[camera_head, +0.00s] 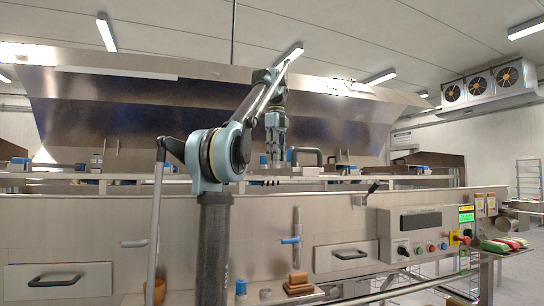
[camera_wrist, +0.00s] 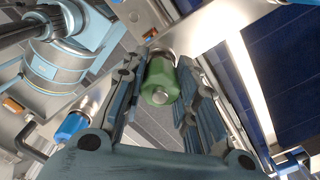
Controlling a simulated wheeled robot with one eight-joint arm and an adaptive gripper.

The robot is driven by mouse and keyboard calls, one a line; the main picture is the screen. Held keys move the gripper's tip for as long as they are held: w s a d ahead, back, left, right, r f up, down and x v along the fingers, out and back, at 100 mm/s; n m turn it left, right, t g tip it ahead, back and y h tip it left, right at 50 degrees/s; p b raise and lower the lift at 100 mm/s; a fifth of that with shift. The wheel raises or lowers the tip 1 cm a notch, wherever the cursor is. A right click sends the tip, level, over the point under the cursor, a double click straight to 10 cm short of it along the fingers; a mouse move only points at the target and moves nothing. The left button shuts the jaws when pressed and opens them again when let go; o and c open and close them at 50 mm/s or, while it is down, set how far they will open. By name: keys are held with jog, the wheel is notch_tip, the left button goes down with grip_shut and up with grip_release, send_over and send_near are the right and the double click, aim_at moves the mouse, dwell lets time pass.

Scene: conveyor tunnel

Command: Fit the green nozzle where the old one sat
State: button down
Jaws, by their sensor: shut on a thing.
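The green nozzle (camera_wrist: 160,84) is between the two dark fingers of my gripper (camera_wrist: 162,62) in the wrist view. Its round silver tip faces the camera. My gripper is shut on it. A bright metal part shows just beyond the nozzle; I cannot tell whether the two are joined or apart. In the head view my gripper (camera_head: 275,163) points down at the rail on top of the steel machine. The nozzle is too small to make out there. I cannot make out the old nozzle's seat for sure in either view.
A large steel hood (camera_head: 130,110) hangs behind. A blue fitting (camera_wrist: 72,127) lies left of the fingers. The control panel (camera_head: 430,235) is at the right.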

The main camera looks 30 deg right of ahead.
jog(key=shift+f, duration=0.65)
jog(key=c, duration=1.2)
grip_release()
jog(key=shift+w+r, duration=0.1)
jog(key=shift+r, duration=3.55)
